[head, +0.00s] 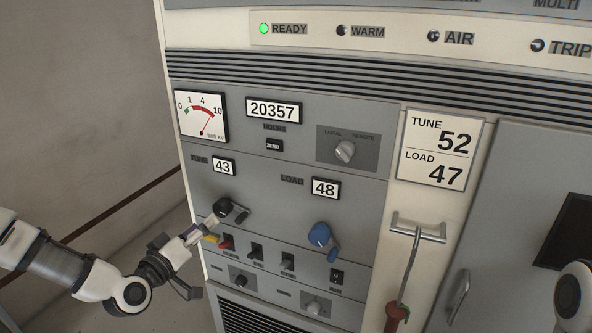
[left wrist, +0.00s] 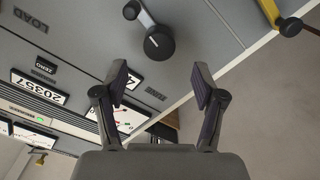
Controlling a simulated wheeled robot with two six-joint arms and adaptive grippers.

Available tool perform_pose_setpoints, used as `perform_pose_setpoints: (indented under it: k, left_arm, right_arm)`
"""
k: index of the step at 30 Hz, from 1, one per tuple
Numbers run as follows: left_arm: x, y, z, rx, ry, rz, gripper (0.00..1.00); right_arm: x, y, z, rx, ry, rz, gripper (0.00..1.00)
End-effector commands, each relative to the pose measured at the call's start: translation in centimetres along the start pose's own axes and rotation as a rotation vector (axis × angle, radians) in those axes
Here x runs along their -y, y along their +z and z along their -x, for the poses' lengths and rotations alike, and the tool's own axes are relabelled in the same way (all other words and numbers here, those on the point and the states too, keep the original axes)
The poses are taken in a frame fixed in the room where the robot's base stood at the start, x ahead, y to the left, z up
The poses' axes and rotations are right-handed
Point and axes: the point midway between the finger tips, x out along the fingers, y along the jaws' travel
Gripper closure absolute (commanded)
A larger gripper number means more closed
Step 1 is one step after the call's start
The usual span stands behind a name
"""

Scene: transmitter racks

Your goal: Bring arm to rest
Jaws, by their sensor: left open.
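My left arm comes in from the left in the head view. Its gripper (head: 194,258) is in front of the rack's lower left edge, close to the black tune crank (head: 230,208). In the left wrist view the gripper (left wrist: 160,80) is open, with its two fingers apart and nothing between them. The black crank (left wrist: 158,42) shows there just beyond the fingertips, apart from them. At right in the head view part of my right arm (head: 573,300) shows; its gripper is out of view.
The grey panel holds a blue load knob (head: 320,236), a grey selector (head: 345,150) and several small switches. A metal handle (head: 418,228) bears a hanging hook rod with a red grip (head: 397,312). The green READY lamp (head: 264,29) is lit. Bare wall (head: 80,100) lies left of the rack.

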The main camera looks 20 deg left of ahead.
Motion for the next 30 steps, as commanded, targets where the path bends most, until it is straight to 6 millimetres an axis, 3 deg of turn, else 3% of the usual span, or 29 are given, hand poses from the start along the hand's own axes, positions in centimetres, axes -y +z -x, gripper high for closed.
perform_pose_setpoints:
  k: [4,7,11,12,14,15,19,21,24,27,30]
  left_arm:
    - [0.8,1.4,0.2,0.029,-0.015,-0.004,0.30]
    - [1.4,6.1,0.5,0.151,-0.024,-0.067,0.30]
    - [2.1,16.5,2.6,0.432,-0.054,-0.171,0.30]
    - [2.4,19.8,3.9,0.531,-0.075,-0.198,0.30]
    - [3.1,24.6,6.3,0.681,-0.112,-0.237,0.30]
    - [3.6,27.7,8.4,0.783,-0.142,-0.263,0.30]
    - [5.0,35.5,16.4,1.101,-0.252,-0.348,0.30]
    - [5.7,37.9,20.7,1.247,-0.321,-0.393,0.30]
    - [6.5,38.9,25.5,1.397,-0.441,-0.441,0.30]
    - [7.4,37.9,27.8,1.455,-0.574,-0.421,0.30]
    - [7.5,37.8,28.4,1.478,-0.597,-0.415,0.30]
  right_arm:
    - [0.0,0.0,-0.2,0.000,0.000,0.000,0.60]
    - [0.0,0.0,-0.5,0.000,0.000,0.000,0.60]
    - [0.0,0.0,-1.1,0.000,0.000,0.000,0.60]
    - [0.0,0.0,-1.2,0.000,0.000,0.000,0.60]
    - [0.0,0.0,-1.4,0.000,0.000,0.000,0.60]
    - [0.0,0.0,-1.5,0.000,0.000,0.000,0.60]
    - [0.0,0.0,-1.9,0.000,0.000,0.000,0.60]
    - [0.0,0.0,-2.0,0.000,0.000,0.000,0.60]
    - [0.0,0.0,-2.0,0.000,0.000,0.000,0.60]
    - [0.0,0.0,-2.0,0.000,0.000,0.000,0.60]
    - [0.0,0.0,-2.0,0.000,0.000,0.000,0.60]
